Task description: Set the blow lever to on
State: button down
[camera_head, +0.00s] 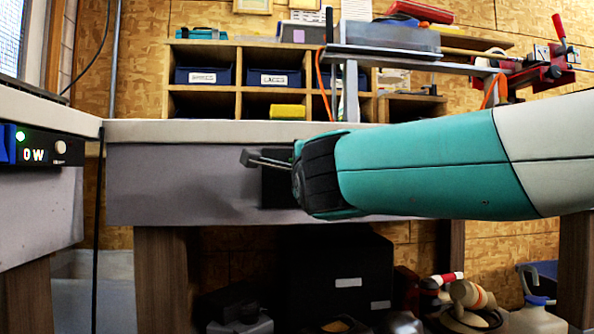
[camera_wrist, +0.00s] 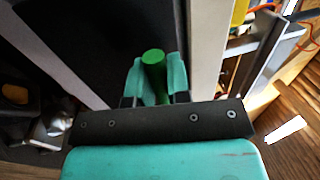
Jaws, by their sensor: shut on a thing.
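In the wrist view, a green rounded handle (camera_wrist: 153,62), which looks like the blow lever, sits between the two teal fingers of my gripper (camera_wrist: 155,75). The gripper is shut on it. In the head view, my gripper (camera_head: 268,160) is at the front of the workbench, beside a dark box (camera_head: 276,190) on its front panel. My wrist covers part of this box. The green handle cannot be made out in the head view, and no on or off marking is readable.
The workbench (camera_head: 160,131) has a pale top edge and grey front. A black unit (camera_head: 40,148) with a green light and a "0 W" display is at the left. A clamp stand (camera_head: 390,60) stands at the back. Containers (camera_head: 340,275) are under the bench.

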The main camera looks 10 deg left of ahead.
jog(key=shift+d, duration=0.15)
jog(key=c, duration=1.1)
grip_release()
jog(key=shift+s, duration=0.3)
jog(key=v, duration=1.6)
jog(key=shift+s+f+p, duration=0.2)
jog(key=shift+s+p, duration=0.15)
jog(key=shift+p, duration=0.1)
jog(key=shift+d, duration=0.1)
